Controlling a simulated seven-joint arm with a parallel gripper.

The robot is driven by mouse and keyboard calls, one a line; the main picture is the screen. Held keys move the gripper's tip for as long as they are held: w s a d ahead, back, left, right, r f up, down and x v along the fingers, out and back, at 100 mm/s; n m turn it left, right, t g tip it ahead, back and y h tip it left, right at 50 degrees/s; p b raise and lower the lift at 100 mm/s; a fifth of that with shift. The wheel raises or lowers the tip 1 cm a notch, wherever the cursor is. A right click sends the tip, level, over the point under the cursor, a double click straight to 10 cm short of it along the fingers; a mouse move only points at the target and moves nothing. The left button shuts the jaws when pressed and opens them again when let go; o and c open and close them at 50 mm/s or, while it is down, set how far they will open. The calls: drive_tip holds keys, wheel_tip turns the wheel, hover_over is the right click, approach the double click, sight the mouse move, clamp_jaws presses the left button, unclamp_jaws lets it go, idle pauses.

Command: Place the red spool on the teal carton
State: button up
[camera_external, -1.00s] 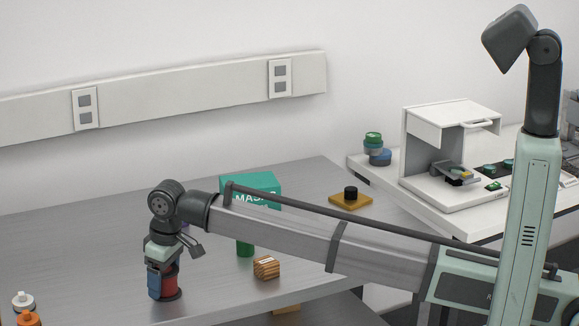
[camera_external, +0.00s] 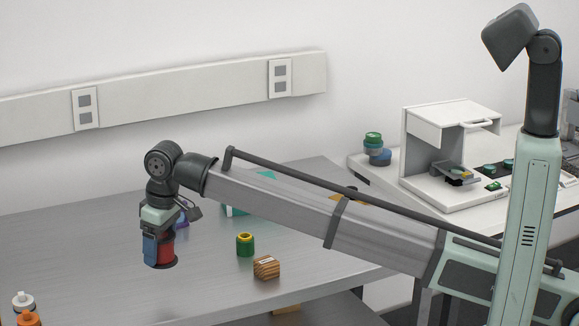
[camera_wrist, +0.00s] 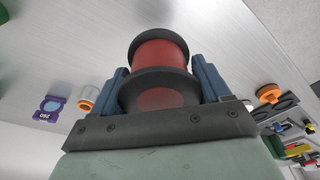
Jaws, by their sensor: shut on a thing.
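The red spool (camera_external: 167,249) with black flanges is between the blue fingers of my gripper (camera_external: 158,252), which is shut on it. In the external view it is held upright above the metal table. In the wrist view the spool (camera_wrist: 160,62) fills the space between the two fingers (camera_wrist: 161,88). The teal carton (camera_external: 236,211) lies on the table to the right of the gripper. Most of it is hidden behind my arm; only small bits show.
A green and yellow round item (camera_external: 245,245) and a wooden block (camera_external: 266,267) stand right of the gripper. A purple item (camera_external: 182,218) is just behind it. White and orange bottles (camera_external: 24,302) are at the front left. The table's left part (camera_external: 70,250) is clear.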

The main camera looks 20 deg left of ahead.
drive_tip(key=shift+r, duration=0.75)
drive_tip(key=w+d+r+m, duration=0.15)
drive_tip(key=w+r, duration=0.25)
drive_tip(key=w, duration=2.1)
drive_tip(key=w+r+m, duration=0.2)
drive_tip(key=w+r, duration=0.2)
drive_tip(key=w, duration=2.1)
drive_tip(key=shift+s+a+f+n, duration=0.1)
drive_tip(key=shift+f+n, duration=0.55)
drive_tip(key=shift+f, duration=1.05)
drive_tip(key=shift+s+d+f+n, duration=0.1)
drive_tip(key=shift+f+n, duration=0.55)
drive_tip(key=shift+f, duration=1.05)
drive_tip(key=shift+a+f+n, duration=0.1)
drive_tip(key=shift+f+n, duration=0.55)
drive_tip(key=shift+f, duration=1.05)
drive_tip(key=o, duration=1.2)
drive_tip(key=shift+f, duration=0.15)
drive_tip(key=shift+c, duration=0.2)
